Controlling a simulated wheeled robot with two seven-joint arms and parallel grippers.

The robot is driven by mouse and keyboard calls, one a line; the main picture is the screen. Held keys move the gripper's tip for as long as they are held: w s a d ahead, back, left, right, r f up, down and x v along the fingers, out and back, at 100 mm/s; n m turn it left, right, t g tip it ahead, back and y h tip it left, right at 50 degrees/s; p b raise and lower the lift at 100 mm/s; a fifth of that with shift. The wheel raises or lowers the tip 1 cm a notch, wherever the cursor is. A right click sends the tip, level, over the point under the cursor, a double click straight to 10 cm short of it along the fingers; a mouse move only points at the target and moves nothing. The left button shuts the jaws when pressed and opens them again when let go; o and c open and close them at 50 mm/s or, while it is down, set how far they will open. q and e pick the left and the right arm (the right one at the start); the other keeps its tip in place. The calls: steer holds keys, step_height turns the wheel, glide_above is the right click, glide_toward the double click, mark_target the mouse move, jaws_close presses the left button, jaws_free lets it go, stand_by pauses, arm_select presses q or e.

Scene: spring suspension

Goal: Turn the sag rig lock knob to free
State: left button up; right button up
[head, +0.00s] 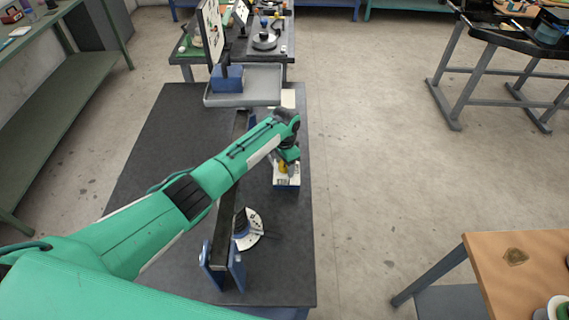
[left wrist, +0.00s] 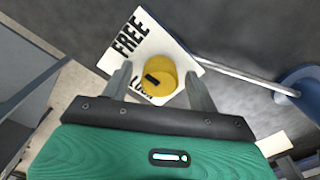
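The yellow lock knob (left wrist: 158,88) stands on a white label plate (left wrist: 185,50) in the left wrist view. The plate reads FREE at its upper left and LOCK at its lower edge, partly hidden by the knob. A short black mark lies on the knob's top. My left gripper (left wrist: 160,90) is open, with one finger on each side of the knob. A gap shows on the left; contact on the right is unclear. In the head view the knob (head: 283,168) shows just below my left gripper (head: 289,160). My right gripper is not in view.
The rig stands on a dark table (head: 165,150), with a long dark rail (head: 222,225) beside my arm and a dial scale (head: 250,230) near the front. A grey tray (head: 245,92) is at the back. A thin metal rod (left wrist: 245,76) runs right of the plate.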

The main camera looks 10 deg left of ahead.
arm_select(q)
steer(key=shift+r, duration=0.5)
step_height(320, 180, up, 13)
steer(key=b, duration=0.2)
steer(key=shift+f, duration=0.1)
